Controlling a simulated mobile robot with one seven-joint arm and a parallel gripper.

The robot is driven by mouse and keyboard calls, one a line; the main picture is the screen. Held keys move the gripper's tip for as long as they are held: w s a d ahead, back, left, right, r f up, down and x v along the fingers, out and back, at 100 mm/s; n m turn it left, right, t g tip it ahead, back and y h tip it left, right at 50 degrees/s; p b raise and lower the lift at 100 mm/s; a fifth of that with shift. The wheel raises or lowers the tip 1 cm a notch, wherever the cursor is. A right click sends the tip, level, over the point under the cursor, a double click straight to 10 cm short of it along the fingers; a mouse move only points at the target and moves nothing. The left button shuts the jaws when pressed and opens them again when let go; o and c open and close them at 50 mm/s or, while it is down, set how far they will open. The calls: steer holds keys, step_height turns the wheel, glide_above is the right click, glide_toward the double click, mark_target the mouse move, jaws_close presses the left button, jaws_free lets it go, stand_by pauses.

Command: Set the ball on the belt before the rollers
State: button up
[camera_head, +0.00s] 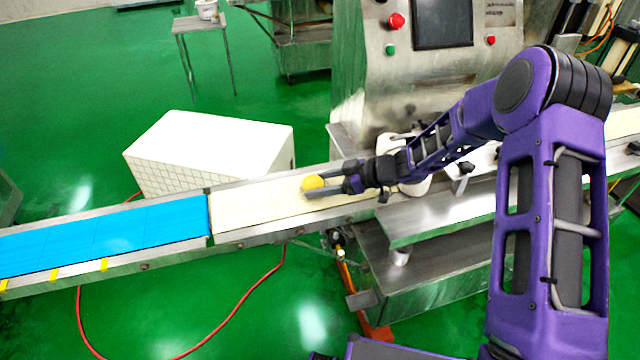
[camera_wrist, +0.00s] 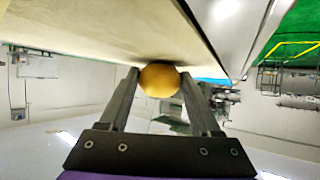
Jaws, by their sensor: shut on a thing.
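The yellow ball (camera_head: 313,183) is between the fingertips of my gripper (camera_head: 322,186), which is shut on it. In the head view the ball is over the cream belt (camera_head: 255,205), left of the machine. In the wrist view the ball (camera_wrist: 159,79) sits between the two finger ends of my gripper (camera_wrist: 158,85), close to the belt surface (camera_wrist: 100,25). I cannot tell whether the ball touches the belt. The rollers cannot be made out clearly; my arm covers part of the line near the machine.
A blue belt (camera_head: 110,235) continues the line to the left. The steel machine (camera_head: 425,85) with its buttons and dark screen stands behind my arm. A white crate (camera_head: 210,155) stands behind the belt. A steel shelf (camera_head: 440,220) juts out in front. The cream belt left of the ball is clear.

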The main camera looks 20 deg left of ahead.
steer(key=o, duration=1.4)
steer(key=shift+f, duration=0.1)
steer(key=shift+r, duration=0.2)
steer(key=p+v, duration=0.1)
steer(key=v, duration=1.1)
steer(key=shift+p, duration=0.4)
